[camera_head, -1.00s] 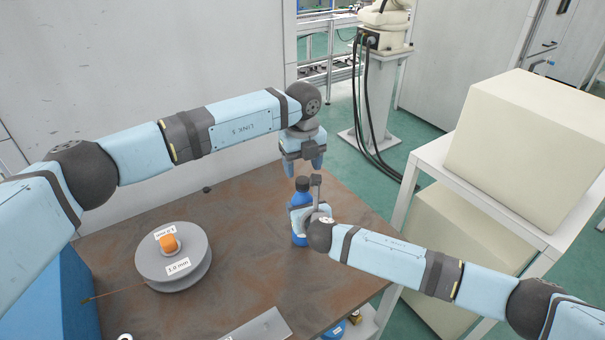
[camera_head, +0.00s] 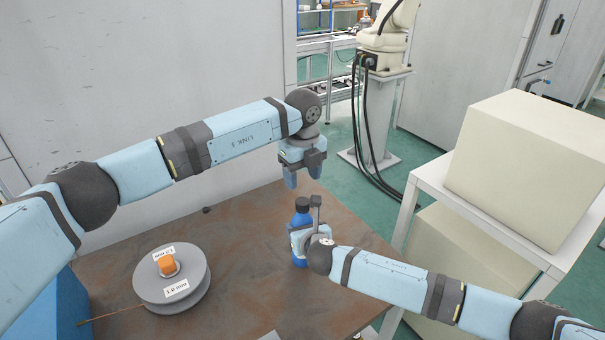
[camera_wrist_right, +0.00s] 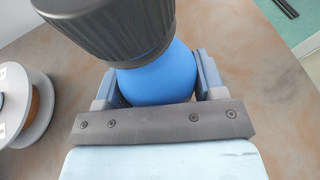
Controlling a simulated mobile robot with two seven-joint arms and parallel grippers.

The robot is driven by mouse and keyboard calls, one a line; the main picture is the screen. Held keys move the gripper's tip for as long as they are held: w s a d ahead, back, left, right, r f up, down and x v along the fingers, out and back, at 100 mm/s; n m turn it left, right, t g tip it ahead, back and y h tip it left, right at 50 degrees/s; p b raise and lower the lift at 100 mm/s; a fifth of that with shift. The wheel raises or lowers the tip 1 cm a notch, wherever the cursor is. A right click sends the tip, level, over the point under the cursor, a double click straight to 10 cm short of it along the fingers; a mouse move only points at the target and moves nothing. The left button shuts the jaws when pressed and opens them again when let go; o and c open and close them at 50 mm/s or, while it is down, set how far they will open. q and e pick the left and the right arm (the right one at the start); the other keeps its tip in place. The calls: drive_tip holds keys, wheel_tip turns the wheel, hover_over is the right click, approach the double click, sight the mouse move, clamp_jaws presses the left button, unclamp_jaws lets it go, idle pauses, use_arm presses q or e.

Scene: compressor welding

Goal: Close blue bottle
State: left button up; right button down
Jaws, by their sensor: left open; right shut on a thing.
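The blue bottle (camera_head: 300,219) stands upright on the brown table, with a dark cap (camera_head: 302,204) on its top. In the right wrist view the ribbed black cap (camera_wrist_right: 118,28) sits over the blue bottle body (camera_wrist_right: 158,78). My right gripper (camera_head: 300,236) is shut on the bottle body, one finger on each side; it also shows in the right wrist view (camera_wrist_right: 155,90). My left gripper (camera_head: 303,178) is open and empty, pointing down just above the cap, apart from it. Whether the cap is fully seated cannot be told.
A grey wire spool (camera_head: 198,293) with an orange hub lies on the brown table (camera_head: 240,240) at left. A blue box (camera_head: 50,310) is at the lower left. A white rack (camera_head: 425,190) with cream boxes stands at right. The table between spool and bottle is clear.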

sight(303, 201)
use_arm(q)
wheel_tip(303, 201, down, 8)
drive_tip(key=shift+r, duration=0.2)
drive_tip(key=c, duration=0.9)
drive_tip(key=m, duration=0.3)
drive_tip(key=o, duration=1)
